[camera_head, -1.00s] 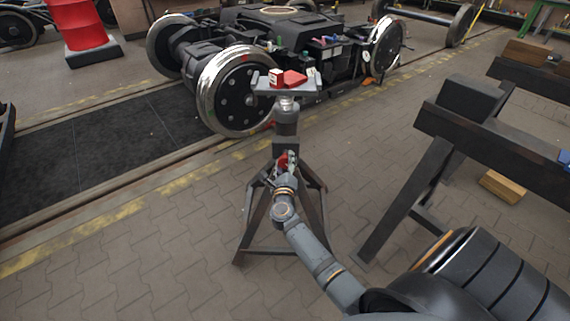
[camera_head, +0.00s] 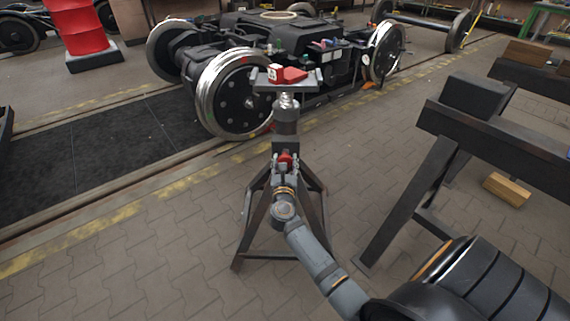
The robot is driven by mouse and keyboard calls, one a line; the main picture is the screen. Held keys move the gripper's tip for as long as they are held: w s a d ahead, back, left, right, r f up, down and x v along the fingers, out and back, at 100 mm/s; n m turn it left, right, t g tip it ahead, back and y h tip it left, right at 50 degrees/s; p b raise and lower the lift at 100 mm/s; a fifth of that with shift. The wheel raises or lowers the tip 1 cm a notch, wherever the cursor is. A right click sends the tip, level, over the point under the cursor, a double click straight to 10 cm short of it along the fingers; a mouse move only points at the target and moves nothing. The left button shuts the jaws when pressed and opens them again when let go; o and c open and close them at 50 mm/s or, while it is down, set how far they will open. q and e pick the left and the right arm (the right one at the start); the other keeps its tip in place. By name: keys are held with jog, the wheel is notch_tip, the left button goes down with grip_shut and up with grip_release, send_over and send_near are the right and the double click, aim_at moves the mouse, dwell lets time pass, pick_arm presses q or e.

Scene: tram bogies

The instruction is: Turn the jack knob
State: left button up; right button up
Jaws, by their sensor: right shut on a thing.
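The jack (camera_head: 286,122) stands upright on splayed dark legs in the middle of the head view. Its flat top plate carries a red piece (camera_head: 289,73). The red jack knob (camera_head: 286,158) sits on the front of the column, below the cylinder. My right arm reaches up from the lower right, and my right gripper (camera_head: 283,167) is at the knob, shut on it. The gripper and wrist hide part of the knob and the lower column. My left gripper is not in view.
A tram bogie (camera_head: 290,40) with shiny wheels stands on the rails behind the jack. A dark trestle (camera_head: 440,150) stands close on the right, with a wooden block (camera_head: 507,189) on the floor by it. A red barrel (camera_head: 80,28) is at upper left. The paving left of the jack is clear.

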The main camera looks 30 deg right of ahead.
jog(key=shift+m, duration=0.4)
dwell(0.3)
jog(key=o, duration=1.2)
jog(key=shift+c, duration=0.2)
jog(key=shift+a, duration=0.1)
jog(key=v, duration=0.7)
jog(key=shift+s, duration=0.2)
